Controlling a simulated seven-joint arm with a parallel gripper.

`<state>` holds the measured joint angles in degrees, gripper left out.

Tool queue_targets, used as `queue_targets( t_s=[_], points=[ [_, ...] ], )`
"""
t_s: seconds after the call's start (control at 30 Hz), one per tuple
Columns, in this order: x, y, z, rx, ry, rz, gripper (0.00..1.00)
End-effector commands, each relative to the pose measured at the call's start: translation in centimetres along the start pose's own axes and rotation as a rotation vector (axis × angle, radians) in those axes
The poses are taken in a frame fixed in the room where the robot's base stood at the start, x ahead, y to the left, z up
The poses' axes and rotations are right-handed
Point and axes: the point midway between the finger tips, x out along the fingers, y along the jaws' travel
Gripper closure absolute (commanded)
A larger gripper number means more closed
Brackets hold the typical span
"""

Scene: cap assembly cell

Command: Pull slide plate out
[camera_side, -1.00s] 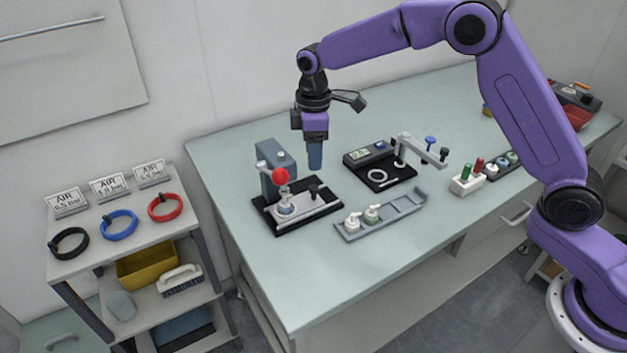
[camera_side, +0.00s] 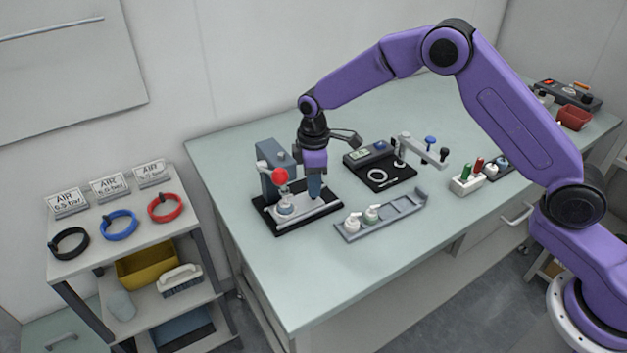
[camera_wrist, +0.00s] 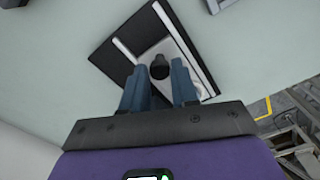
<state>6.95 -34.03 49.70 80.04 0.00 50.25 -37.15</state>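The slide plate (camera_side: 317,212) is a light grey plate on the black base of the press fixture (camera_side: 267,183), at the left of the bench. It also shows in the wrist view (camera_wrist: 188,62). A dark knob (camera_wrist: 159,68) stands up from it. My gripper (camera_side: 314,193) is down over the plate at the knob's place. In the wrist view my gripper's blue fingers (camera_wrist: 161,82) are apart, one on each side of the knob, with gaps visible. The side view hides the knob behind the fingers. A white-grey part (camera_side: 286,205) sits under the red ball of the press lever (camera_side: 280,175).
The bench front is clear. A shelf cart (camera_side: 90,252) with coloured rings stands at the left.

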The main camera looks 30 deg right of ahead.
Motion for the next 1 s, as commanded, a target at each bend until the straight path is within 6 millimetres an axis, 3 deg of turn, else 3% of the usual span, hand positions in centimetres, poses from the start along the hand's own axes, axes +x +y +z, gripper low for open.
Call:
queue_targets(
  t_s=[0.03, 0.07, 0.1, 0.27, 0.6, 0.7, 1.0],
  points=[
    [0.0, 0.0, 0.0, 0.000, 0.000, 0.000, 0.89],
    [0.0, 0.0, 0.0, 0.000, 0.000, 0.000, 0.98],
    [0.0, 0.0, 0.0, 0.000, 0.000, 0.000, 1.00],
    [-0.1, 0.2, 0.3, 0.001, 0.000, 0.000, 1.00],
    [-0.1, 3.3, 6.7, 0.005, 0.000, 0.000, 1.00],
    [-0.1, 3.8, 7.7, 0.002, 0.000, 0.000, 1.00],
    [-0.1, 4.0, 8.3, 0.003, -0.002, 0.000, 1.00]
  ],
)
